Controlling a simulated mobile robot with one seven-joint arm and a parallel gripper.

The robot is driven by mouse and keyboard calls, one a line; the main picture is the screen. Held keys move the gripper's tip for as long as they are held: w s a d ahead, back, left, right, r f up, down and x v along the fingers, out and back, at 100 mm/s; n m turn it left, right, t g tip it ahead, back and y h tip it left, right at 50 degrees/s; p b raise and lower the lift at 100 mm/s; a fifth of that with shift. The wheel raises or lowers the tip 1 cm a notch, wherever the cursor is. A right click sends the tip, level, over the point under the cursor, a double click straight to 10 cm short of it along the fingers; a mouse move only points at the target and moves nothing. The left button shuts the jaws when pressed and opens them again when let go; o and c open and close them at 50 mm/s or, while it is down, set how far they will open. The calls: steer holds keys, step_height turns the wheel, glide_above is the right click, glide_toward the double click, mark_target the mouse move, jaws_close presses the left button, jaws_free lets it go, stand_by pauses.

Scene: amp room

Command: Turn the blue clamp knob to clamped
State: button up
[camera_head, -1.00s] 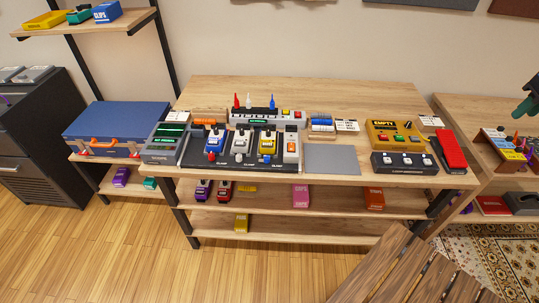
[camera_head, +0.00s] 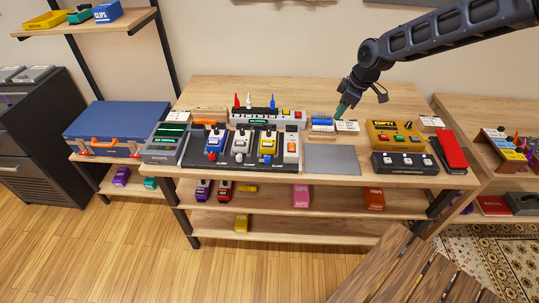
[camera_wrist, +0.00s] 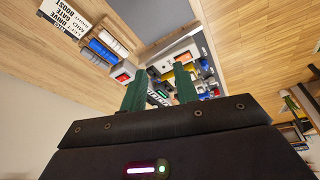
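The blue pedal (camera_head: 215,141) stands on the dark board (camera_head: 187,157) at the left of the workbench, with a small red knob (camera_head: 211,156) at its front. My gripper (camera_head: 347,107) hangs over the bench's right-hand part, well right of the blue pedal and touching nothing I can make out. In the wrist view its two green fingers (camera_wrist: 160,90) stand apart with nothing held between them. The fingers partly hide the board in that view.
A power strip (camera_head: 290,117) with red, white and blue cones stands behind the pedals. Blue and white rolls (camera_head: 322,124) and a label card (camera_head: 346,127) lie near my gripper. A bare grey mat (camera_head: 332,159) lies right of the board. A yellow box (camera_head: 396,133) stands farther right.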

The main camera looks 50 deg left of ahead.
mark_target(265, 159)
steer(key=s+a+f+n+g, duration=0.1)
steer(key=s+a+f+n, duration=0.1)
steer(key=s+a+f, duration=0.5)
steer(key=s+a+f+n+g, duration=0.15)
steer(key=s+a, duration=0.25)
steer(key=s, duration=0.5)
steer(key=shift+n, duration=0.25)
steer(key=x, duration=1.1)
steer(key=shift+w+f, duration=0.2)
steer(key=shift+w, duration=0.05)
jaws_close()
